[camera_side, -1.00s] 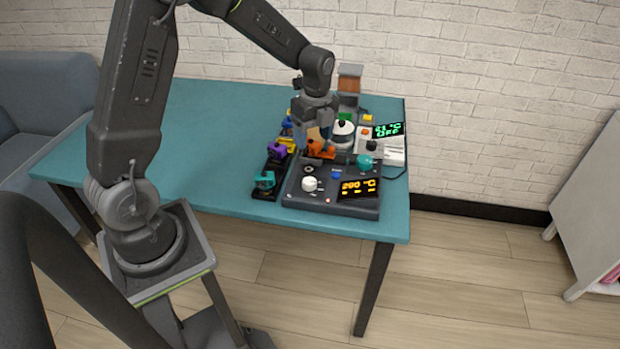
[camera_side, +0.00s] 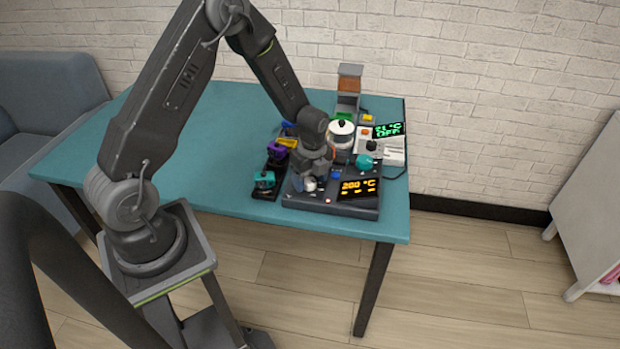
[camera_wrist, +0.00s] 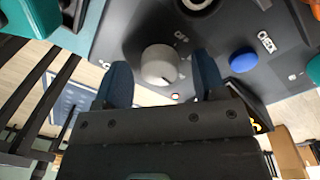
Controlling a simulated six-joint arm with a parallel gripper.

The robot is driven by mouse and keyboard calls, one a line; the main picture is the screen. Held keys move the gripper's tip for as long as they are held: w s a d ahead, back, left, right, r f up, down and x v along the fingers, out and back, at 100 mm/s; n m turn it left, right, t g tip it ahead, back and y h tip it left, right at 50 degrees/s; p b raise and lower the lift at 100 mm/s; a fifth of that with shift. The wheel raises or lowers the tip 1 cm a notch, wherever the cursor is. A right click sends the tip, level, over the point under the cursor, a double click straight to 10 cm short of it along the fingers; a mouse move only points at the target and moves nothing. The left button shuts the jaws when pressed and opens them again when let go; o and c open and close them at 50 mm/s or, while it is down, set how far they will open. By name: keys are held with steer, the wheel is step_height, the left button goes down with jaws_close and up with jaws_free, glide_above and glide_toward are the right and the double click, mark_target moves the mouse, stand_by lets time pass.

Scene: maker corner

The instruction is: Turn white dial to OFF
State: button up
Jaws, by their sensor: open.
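The white dial (camera_wrist: 160,65) sits on the dark control panel (camera_wrist: 120,35), with small white lettering around it. In the side view the white dial (camera_side: 310,184) shows just below my gripper, partly covered by it. My gripper (camera_wrist: 163,82) is open, its two blue fingers on either side of the dial in the wrist picture. I cannot tell whether the fingers touch it. The panel's orange display (camera_side: 358,188) reads about 200 °C.
A blue button (camera_wrist: 243,60) is right of the dial. A teal knob (camera_side: 364,161) and a white pot (camera_side: 341,134) stand behind. A rack of coloured parts (camera_side: 264,181) lies left of the panel. The teal table (camera_side: 190,130) is clear at the left.

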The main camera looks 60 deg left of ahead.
steer(key=shift+c, duration=0.4)
steer(key=c, duration=0.9)
steer(key=shift+o, duration=0.2)
steer(key=shift+n, duration=0.4)
steer(key=n, duration=0.4)
steer(key=shift+n, duration=0.3)
steer(key=n, duration=0.4)
steer(key=shift+h, duration=0.3)
steer(key=n, duration=0.6)
steer(key=shift+t, duration=0.3)
steer(key=shift+n, duration=2.2)
